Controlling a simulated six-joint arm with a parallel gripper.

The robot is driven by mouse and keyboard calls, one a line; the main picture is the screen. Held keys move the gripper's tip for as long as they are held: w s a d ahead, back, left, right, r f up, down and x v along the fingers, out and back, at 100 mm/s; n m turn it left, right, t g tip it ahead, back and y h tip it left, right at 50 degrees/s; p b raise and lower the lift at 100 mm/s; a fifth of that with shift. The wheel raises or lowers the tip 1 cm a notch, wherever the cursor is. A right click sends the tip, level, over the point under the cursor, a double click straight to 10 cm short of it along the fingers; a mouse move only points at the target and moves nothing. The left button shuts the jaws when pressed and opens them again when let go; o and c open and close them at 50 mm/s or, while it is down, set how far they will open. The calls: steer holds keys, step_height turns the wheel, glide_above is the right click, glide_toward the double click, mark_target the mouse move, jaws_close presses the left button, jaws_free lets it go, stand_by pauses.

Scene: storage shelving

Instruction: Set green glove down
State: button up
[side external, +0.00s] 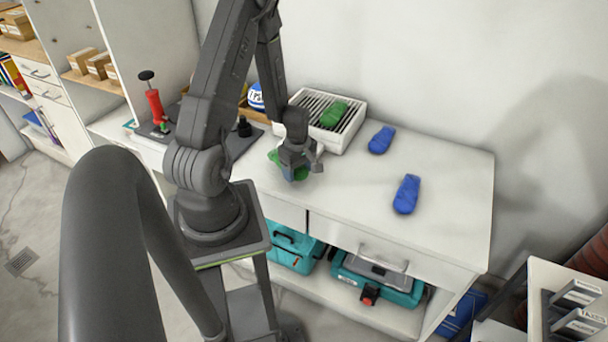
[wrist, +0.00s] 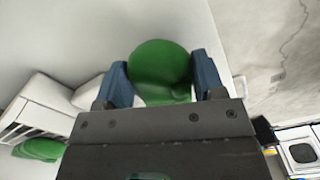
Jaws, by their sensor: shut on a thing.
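My gripper (wrist: 160,85) is shut on a green glove (wrist: 160,64), which shows between its two blue fingers in the wrist view. In the side view my gripper (side external: 296,170) is low over the white bench top, left of its middle, with the green glove (side external: 276,158) partly hidden behind the fingers. I cannot tell whether the glove touches the bench. Another green glove (side external: 334,113) lies on the slatted white rack (side external: 356,118) behind; it also shows at the lower left of the wrist view (wrist: 38,149).
Two blue gloves (side external: 381,140) (side external: 407,194) lie apart on the right of the white bench (side external: 450,180). A red pump (side external: 155,106) stands on a dark mat at the left. Bench top is clear between my gripper and the blue gloves. Teal cases (side external: 375,277) sit below.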

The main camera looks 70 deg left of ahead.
steer(key=shift+f, duration=1.35)
steer(key=shift+f, duration=0.15)
steer(key=o, duration=0.9)
